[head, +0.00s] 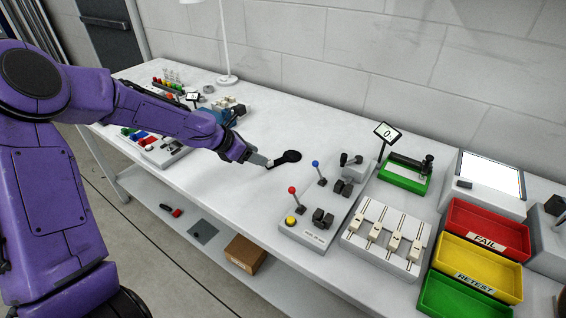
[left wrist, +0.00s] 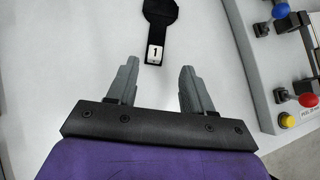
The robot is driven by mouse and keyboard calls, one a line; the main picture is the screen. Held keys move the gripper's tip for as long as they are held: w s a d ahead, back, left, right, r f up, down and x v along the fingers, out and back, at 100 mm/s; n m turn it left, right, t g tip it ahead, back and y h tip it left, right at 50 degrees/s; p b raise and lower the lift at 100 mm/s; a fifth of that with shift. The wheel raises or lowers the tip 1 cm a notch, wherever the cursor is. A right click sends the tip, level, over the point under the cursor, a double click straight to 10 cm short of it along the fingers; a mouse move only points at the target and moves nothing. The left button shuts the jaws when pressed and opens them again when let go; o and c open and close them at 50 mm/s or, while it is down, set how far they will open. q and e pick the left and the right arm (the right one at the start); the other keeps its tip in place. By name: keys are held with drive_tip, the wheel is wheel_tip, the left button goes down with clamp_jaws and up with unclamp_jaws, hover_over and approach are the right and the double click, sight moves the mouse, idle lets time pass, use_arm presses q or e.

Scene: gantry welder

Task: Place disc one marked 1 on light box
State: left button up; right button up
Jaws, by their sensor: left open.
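The disc marked 1 is a flat black piece with a round head and a short handle bearing a white "1" label. It lies on the white table in the head view (head: 291,156) and shows in the left wrist view (left wrist: 158,22). My left gripper (head: 268,163) is open. In the left wrist view its two fingers (left wrist: 158,85) stand apart with the label just beyond and between their tips. The light box (head: 491,173), with a bright white panel, stands at the back right, far from the gripper. My right gripper is not in view.
A lever panel (head: 318,228) with red and blue knobs lies right of the disc. A slider box (head: 385,237), a green device (head: 404,175) and a display reading 0 (head: 387,132) stand beyond it. Red, yellow and green trays (head: 484,228) sit before the light box.

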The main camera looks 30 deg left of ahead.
sight(265, 168)
use_arm(q)
drive_tip(key=x, duration=0.5)
drive_tip(key=shift+a+f, duration=0.25)
drive_tip(key=shift+a, duration=0.15)
drive_tip(key=shift+w+d+f, duration=0.1)
drive_tip(key=shift+w+f, duration=0.1)
drive_tip(key=shift+w, duration=0.15)
drive_tip(key=shift+s+r, duration=0.1)
drive_tip(key=shift+c, duration=1.2)
clamp_jaws()
wheel_tip(265, 168, up, 10)
drive_tip(key=p, duration=0.1)
